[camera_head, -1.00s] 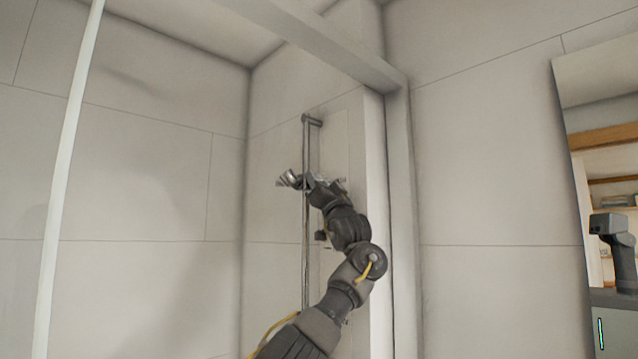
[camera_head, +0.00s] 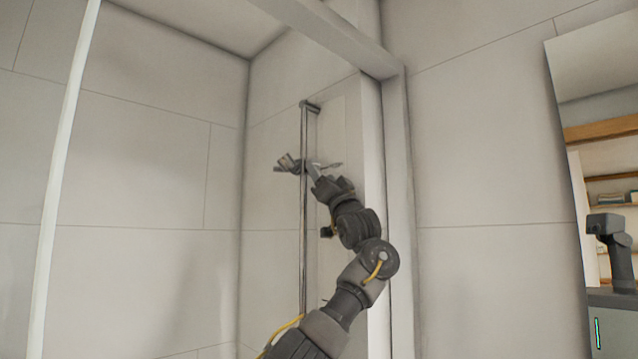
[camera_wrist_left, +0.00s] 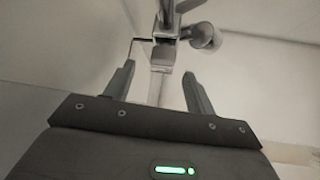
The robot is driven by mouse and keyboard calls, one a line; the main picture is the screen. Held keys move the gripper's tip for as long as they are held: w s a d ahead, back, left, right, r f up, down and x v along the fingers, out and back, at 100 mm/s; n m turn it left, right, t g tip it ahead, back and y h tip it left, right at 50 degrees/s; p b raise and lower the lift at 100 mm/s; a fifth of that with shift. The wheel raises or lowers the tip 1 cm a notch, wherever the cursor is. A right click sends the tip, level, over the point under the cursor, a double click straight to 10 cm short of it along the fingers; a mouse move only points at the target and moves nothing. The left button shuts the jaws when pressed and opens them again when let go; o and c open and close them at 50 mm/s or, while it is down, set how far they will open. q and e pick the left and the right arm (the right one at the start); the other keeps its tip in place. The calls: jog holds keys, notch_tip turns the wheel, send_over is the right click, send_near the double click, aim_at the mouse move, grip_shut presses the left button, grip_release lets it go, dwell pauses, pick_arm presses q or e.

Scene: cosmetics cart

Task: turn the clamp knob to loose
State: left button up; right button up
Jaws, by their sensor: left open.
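The shower clamp (camera_head: 303,167) sits high on a vertical chrome rail (camera_head: 304,250), with a hand shower (camera_head: 287,162) on its left. My left gripper (camera_head: 313,171) is close to the clamp, at its right and slightly below it. In the left wrist view, my gripper (camera_wrist_left: 160,88) is open with its fingers apart and nothing gripped. The metal clamp block (camera_wrist_left: 162,54) shows just beyond the fingertips, and a rounded metal end (camera_wrist_left: 205,36) sticks out to its right. I cannot tell which part is the knob or how far it is turned. My right gripper is not in view.
The rail's top bracket (camera_head: 310,106) is fixed to the tiled wall. A pale frame post (camera_head: 399,220) stands right of my left arm. A thin white upright (camera_head: 68,150) is at the left. A mirror (camera_head: 600,75) hangs at the right. Space left of the rail is clear.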

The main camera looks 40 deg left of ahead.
pick_arm(q)
jog(key=b+v, duration=0.3)
jog(key=v, duration=0.2)
jog(key=shift+d+f, duration=0.25)
jog(key=shift+d, duration=0.05)
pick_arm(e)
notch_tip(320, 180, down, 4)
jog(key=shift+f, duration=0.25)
